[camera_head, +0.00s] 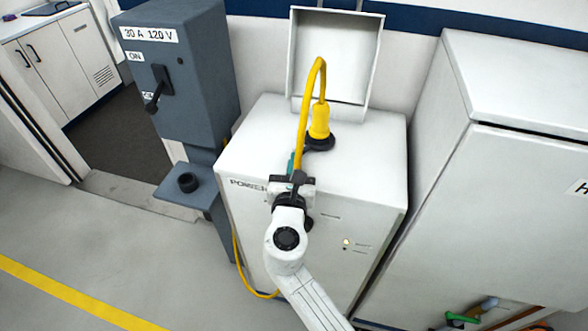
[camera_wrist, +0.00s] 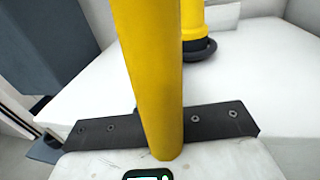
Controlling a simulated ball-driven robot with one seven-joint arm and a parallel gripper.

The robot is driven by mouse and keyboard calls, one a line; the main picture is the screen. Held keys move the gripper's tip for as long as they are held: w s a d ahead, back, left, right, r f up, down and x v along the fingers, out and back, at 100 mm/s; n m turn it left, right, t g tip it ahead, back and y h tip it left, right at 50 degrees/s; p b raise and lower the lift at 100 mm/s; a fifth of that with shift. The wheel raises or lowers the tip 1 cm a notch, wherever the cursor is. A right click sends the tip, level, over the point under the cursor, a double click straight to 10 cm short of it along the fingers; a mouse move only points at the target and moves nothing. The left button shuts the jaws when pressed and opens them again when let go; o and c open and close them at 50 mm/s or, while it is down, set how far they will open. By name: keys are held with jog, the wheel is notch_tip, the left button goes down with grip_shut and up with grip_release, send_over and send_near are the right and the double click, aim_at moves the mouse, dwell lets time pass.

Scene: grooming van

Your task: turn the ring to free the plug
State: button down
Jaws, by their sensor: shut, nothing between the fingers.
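The yellow plug (camera_head: 319,122) stands upright in a socket on top of the white power cabinet (camera_head: 376,150). A dark ring (camera_head: 320,144) surrounds its base. In the wrist view the plug (camera_wrist: 193,20) and dark ring (camera_wrist: 201,50) show at the top, partly behind the cable. The yellow cable (camera_head: 302,110) loops from the plug down toward my gripper. My gripper (camera_head: 296,176) is at the cabinet's front top edge, in front of and below the ring, apart from it. It is shut and empty. The cable (camera_wrist: 152,75) crosses close before the wrist camera, hiding the fingertips; contact is unclear.
A raised lid (camera_head: 336,55) stands behind the plug. A grey switch box (camera_head: 185,75) with a black lever (camera_head: 157,90) is at left. A white cabinet (camera_head: 500,190) stands close at right. Clear floor (camera_head: 110,255) lies at left.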

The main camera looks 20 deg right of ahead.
aim_at(284, 168)
jog(key=shift+a, duration=0.1)
jog(key=shift+w+a, duration=0.4)
jog(key=shift+w, duration=0.3)
jog(key=shift+w+a, duration=0.4)
jog(key=shift+w, duration=0.25)
